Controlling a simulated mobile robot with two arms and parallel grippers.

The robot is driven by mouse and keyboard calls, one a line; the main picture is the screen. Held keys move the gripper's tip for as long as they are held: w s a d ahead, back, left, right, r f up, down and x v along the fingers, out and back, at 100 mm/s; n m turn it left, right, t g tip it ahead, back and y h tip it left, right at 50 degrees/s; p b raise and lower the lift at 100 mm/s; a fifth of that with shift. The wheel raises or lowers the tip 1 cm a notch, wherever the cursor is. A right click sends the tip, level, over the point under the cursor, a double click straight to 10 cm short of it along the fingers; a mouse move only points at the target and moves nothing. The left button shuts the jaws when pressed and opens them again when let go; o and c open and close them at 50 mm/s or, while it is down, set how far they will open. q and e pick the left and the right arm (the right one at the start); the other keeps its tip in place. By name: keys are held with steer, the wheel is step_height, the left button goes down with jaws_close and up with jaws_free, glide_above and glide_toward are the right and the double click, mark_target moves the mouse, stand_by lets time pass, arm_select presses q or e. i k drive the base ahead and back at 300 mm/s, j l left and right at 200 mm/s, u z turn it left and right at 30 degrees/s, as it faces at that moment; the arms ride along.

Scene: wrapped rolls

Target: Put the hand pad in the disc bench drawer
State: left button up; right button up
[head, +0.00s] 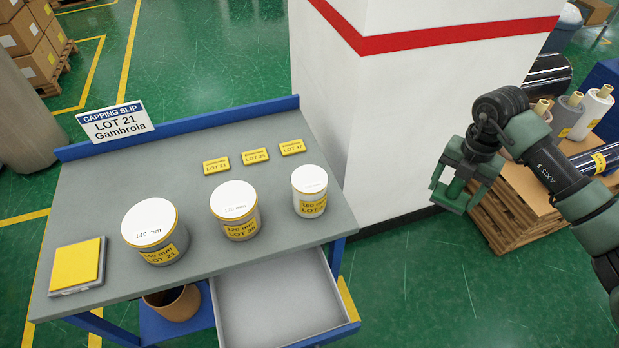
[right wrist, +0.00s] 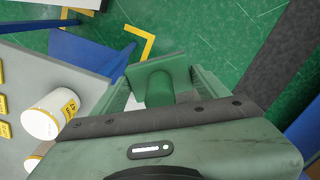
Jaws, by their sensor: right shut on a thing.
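In the head view the pad is hard to tell from the green gripper. The disc bench (head: 95,195) has a grey top, and its drawer (head: 275,300) is pulled open at the front. The visible part of the drawer is empty. My left gripper is out of view.
Three white-topped rolls (head: 234,205) stand on the bench behind the drawer. A yellow pad (head: 77,265) lies at its left, yellow tags (head: 255,156) at the back. The pillar (head: 410,110) stands between bench and a pallet of wrapped rolls (head: 598,110). Floor before the pillar is clear.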

mark_target(280, 312)
steer(key=i+j, duration=0.1)
steer(key=j, duration=0.35)
steer(key=i+j, duration=0.15)
steer(key=j, duration=0.3)
steer(key=i+j+z, duration=0.1)
steer(key=j, duration=0.35)
steer(key=i+j, duration=0.1)
steer(key=j, duration=0.35)
